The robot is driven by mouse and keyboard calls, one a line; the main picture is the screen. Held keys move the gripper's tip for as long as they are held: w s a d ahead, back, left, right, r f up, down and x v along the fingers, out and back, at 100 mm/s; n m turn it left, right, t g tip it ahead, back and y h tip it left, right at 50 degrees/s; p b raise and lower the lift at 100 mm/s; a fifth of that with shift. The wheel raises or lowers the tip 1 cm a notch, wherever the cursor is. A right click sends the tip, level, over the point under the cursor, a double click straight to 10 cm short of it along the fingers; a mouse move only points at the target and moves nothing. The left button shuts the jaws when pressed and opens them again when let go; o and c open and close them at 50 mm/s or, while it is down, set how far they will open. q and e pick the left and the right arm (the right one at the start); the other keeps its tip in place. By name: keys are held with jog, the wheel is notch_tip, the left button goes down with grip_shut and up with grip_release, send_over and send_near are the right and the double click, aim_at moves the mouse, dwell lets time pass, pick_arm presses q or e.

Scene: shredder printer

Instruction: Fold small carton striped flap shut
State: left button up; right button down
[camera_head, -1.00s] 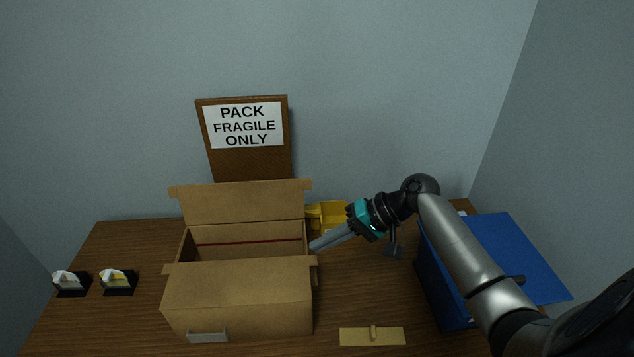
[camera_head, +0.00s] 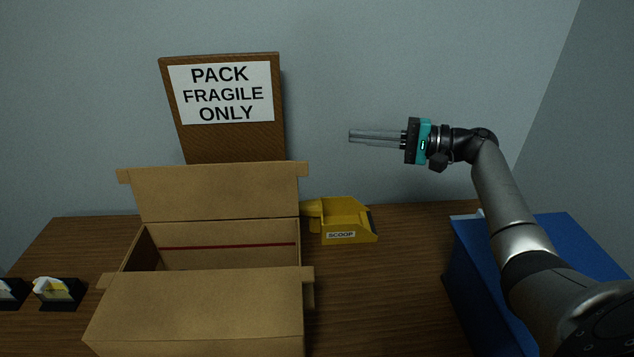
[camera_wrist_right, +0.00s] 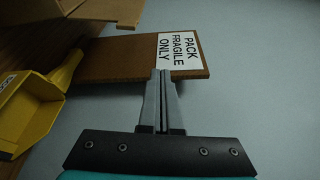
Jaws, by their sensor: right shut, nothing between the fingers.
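The open carton (camera_head: 190,312) stands on the table at the lower left of the head view. Its back flap (camera_head: 220,192) stands up, leaning slightly, and its near flap hangs toward me. A red stripe (camera_head: 230,246) runs along the inside of its far wall. I cannot tell whether any flap bears stripes. My right gripper (camera_head: 350,136) is shut and empty, pointing left in the air, right of and above the carton. It also shows in the wrist view (camera_wrist_right: 162,72), with the carton at the top left. My left gripper is not in view.
A yellow scoop (camera_head: 346,226) lies right of the carton. A blue bin (camera_head: 590,240) stands at the right. A brown board (camera_head: 228,145) with a "PACK FRAGILE ONLY" sign (camera_head: 222,92) leans behind the carton. Small black holders (camera_head: 58,296) sit at the left.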

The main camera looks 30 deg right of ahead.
notch_tip(320, 180, down, 5)
jog(key=b, duration=0.4)
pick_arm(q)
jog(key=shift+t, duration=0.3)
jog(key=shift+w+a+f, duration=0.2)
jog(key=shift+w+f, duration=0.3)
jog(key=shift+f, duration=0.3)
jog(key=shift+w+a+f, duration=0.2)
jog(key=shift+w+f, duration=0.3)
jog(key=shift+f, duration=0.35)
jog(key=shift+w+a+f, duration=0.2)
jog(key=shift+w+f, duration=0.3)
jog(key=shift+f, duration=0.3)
pick_arm(e)
jog(key=w+a, duration=0.3)
jog(key=a, duration=0.5)
jog(key=shift+w+a+r, duration=0.15)
jog(key=shift+w+a, duration=0.15)
jog(key=shift+a, duration=0.05)
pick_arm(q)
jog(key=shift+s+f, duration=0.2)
